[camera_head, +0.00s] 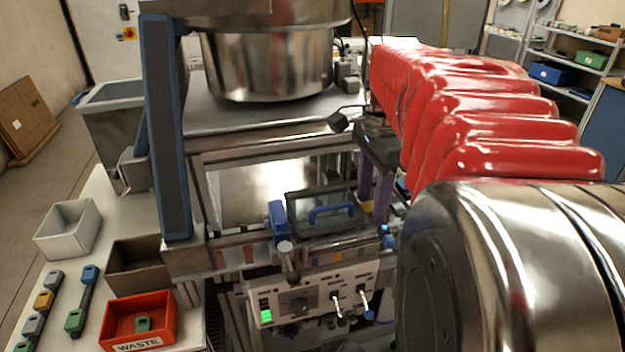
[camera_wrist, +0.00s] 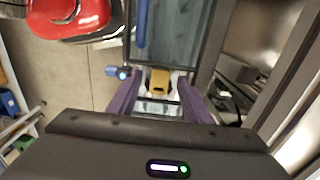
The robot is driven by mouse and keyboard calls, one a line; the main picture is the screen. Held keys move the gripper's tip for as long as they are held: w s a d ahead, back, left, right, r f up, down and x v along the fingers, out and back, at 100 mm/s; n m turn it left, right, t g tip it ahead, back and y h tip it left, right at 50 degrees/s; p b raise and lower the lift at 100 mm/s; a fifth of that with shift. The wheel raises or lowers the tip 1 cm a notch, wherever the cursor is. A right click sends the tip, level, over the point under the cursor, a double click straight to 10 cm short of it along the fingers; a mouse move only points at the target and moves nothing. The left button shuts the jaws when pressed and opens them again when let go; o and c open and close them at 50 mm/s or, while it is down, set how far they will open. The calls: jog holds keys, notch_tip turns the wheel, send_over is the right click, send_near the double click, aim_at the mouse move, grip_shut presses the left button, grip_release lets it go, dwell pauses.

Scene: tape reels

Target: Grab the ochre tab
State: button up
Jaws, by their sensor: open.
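My gripper (camera_head: 373,200) hangs at the machine's right side in the head view, its purple fingers pointing down. In the wrist view my gripper (camera_wrist: 158,84) is open, with one purple finger on each side of an ochre tab (camera_wrist: 159,80). The tab has a dark slot and appears seated on a pale holder. I cannot tell whether either finger touches it. Another ochre piece (camera_head: 44,300) lies in a row of grey, blue and green pieces on the bench at the left.
A hinged window with a blue handle (camera_head: 331,213) stands just left of my gripper. A control panel with levers (camera_head: 318,294) is below. A red waste box (camera_head: 166,307) holding a green piece, a brown bin (camera_head: 135,254) and a white bin (camera_head: 68,228) stand at the left.

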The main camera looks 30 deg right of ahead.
aim_at(371, 205)
jog(key=shift+c, duration=0.3)
grip_shut()
dwell(0.6)
notch_tip(371, 205, up, 10)
dwell(0.6)
dwell(0.4)
